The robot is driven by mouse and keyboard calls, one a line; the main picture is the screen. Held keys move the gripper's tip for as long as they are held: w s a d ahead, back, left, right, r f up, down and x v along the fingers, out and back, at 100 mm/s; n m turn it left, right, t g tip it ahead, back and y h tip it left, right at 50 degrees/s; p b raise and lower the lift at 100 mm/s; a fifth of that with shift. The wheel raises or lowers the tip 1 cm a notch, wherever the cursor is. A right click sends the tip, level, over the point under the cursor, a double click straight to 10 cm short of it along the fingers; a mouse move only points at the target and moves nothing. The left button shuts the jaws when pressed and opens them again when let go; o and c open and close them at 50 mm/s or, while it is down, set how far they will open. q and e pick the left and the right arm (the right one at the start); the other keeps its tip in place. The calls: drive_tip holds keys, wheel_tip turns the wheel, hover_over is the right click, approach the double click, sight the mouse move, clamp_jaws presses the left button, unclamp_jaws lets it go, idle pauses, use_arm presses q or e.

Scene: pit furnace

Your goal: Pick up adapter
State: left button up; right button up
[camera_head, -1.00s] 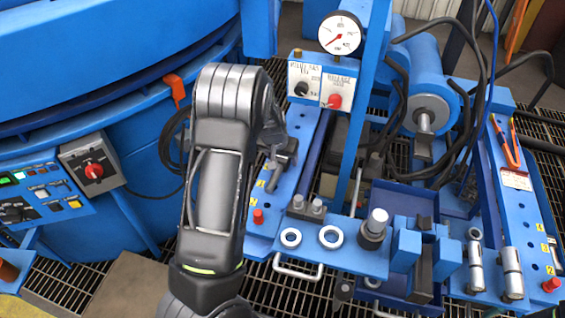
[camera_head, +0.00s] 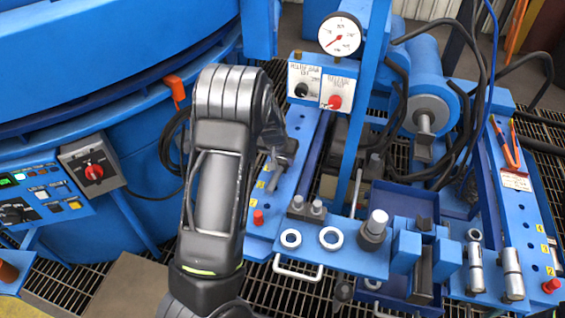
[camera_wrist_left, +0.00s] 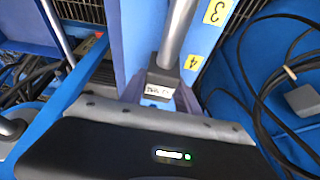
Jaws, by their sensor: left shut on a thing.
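My left arm reaches down over the left blue rail in the head view. My left gripper (camera_head: 274,172) is at that rail, partly hidden by my own wrist. In the left wrist view the gripper (camera_wrist_left: 160,98) is shut on a small grey block with a white label, which I take to be the adapter (camera_wrist_left: 158,85). A metal cylinder (camera_wrist_left: 178,35) rises from the block in that picture. The adapter cannot be made out clearly in the head view. I cannot tell whether it touches the rail. My right gripper is not in view.
The blue rail (camera_head: 302,150) carries yellow number labels and a red knob (camera_head: 258,217). A gauge (camera_head: 340,34) and valve panel (camera_head: 322,86) stand behind. A blue plate with rings (camera_head: 331,238) lies to the right. Black cables hang at left and right.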

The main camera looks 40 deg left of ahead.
use_arm(q)
clamp_jaws()
drive_tip(key=shift+w+r, duration=0.1)
idle(0.4)
drive_tip(key=shift+r, duration=0.1)
drive_tip(key=shift+r, duration=0.25)
wheel_tip(320, 180, up, 9)
drive_tip(key=shift+r+p, duration=0.15)
drive_tip(key=shift+p, duration=0.85)
